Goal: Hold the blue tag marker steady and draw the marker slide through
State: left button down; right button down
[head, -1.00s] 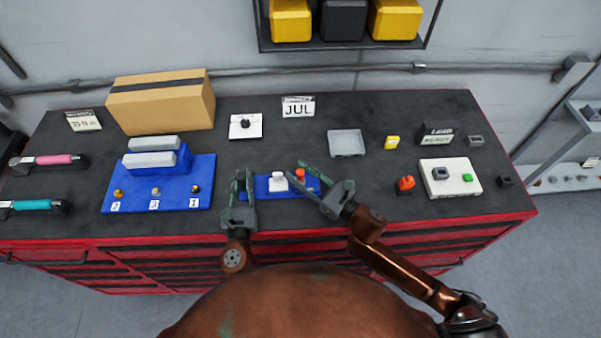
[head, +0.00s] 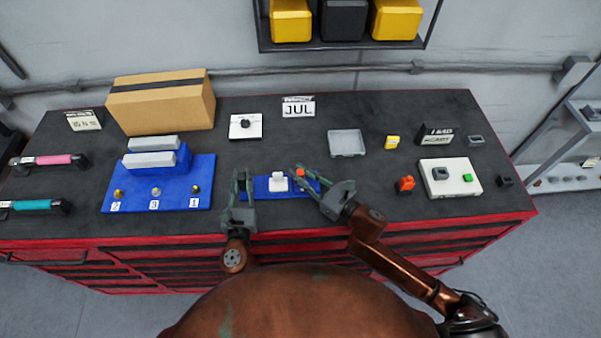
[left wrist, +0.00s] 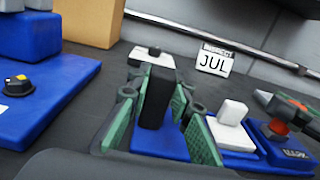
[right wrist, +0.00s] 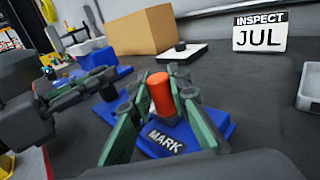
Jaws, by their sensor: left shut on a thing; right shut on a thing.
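The blue tag marker (head: 262,191) is a low blue base near the front edge of the bench. Its left end has an upright black post (left wrist: 156,97), its middle a white block (head: 278,181). The orange knob of the marker slide (right wrist: 161,94) stands at the right end, by a "MARK" label. My left gripper (head: 242,178) is shut on the black post, one green-padded finger on each side. My right gripper (head: 298,171) is shut on the orange knob, its fingers reaching in from the right. The fingers partly hide the slide in the head view.
A blue stepped block (head: 200,176) with numbered knobs stands to the left. A grey tray (head: 346,143) and a white plate with a black knob (head: 240,131) lie behind. An orange-topped part (head: 405,184) and a white box (head: 455,187) are at the right.

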pick_arm(q)
jog(key=shift+f, duration=0.1)
pick_arm(e)
jog(key=shift+d, duration=2)
jog(key=c, duration=1.8)
grip_release()
jog(key=shift+o, duration=0.2)
jog(key=v, duration=1.2)
pick_arm(q)
jog(key=c, duration=1.7)
grip_release()
